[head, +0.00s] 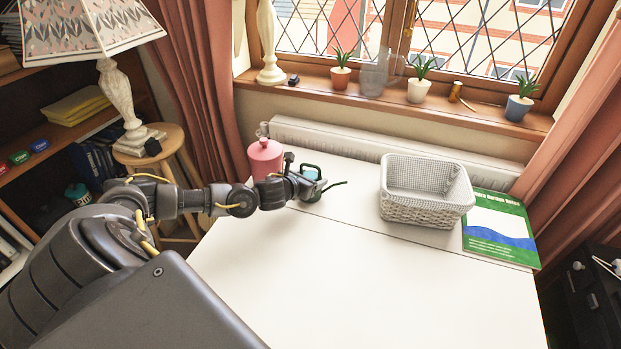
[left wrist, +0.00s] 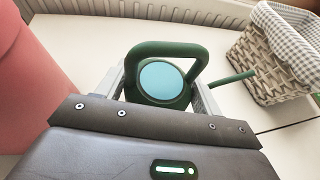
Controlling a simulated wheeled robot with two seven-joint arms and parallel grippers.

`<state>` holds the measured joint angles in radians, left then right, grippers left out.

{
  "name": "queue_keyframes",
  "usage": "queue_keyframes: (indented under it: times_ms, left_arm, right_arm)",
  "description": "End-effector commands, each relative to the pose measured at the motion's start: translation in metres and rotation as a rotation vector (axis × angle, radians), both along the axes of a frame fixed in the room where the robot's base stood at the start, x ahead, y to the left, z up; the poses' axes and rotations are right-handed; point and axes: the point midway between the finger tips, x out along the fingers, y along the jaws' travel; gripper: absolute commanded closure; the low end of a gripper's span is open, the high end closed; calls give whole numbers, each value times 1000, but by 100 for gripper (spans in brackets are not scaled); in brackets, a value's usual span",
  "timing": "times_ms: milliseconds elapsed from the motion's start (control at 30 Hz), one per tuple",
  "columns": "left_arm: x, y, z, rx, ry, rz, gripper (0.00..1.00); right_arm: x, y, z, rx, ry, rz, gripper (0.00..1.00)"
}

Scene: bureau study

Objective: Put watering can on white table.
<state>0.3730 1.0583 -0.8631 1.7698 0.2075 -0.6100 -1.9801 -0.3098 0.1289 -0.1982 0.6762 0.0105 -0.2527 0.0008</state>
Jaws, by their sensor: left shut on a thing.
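The dark green watering can (head: 311,187) is at the back left of the white table (head: 350,270), its thin spout pointing right. It also shows in the left wrist view (left wrist: 165,80), where its handle and a blue round top are seen from above. My left gripper (head: 302,186) is shut on the watering can, with one finger on each side of it in the left wrist view (left wrist: 160,85). The can is at or very near the table top; I cannot tell if its base touches. My right gripper is not in view.
A pink canister (head: 265,160) stands close to the left of the can. A white wicker basket (head: 425,205) and a green book (head: 500,240) are on the table's right side. A radiator (head: 380,146) runs behind. The table's front and middle are clear.

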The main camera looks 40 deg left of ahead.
Motion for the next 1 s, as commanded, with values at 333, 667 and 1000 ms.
queue_keyframes:
  times_ms: [333,667,1000]
  left_arm:
    - [0,0,-2,0,-1,0,28]
    - [0,0,-2,0,0,0,12]
    - [-27,-2,12,2,1,-2,12]
  right_arm:
    - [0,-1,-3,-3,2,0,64]
    - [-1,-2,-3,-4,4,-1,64]
    - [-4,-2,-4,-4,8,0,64]
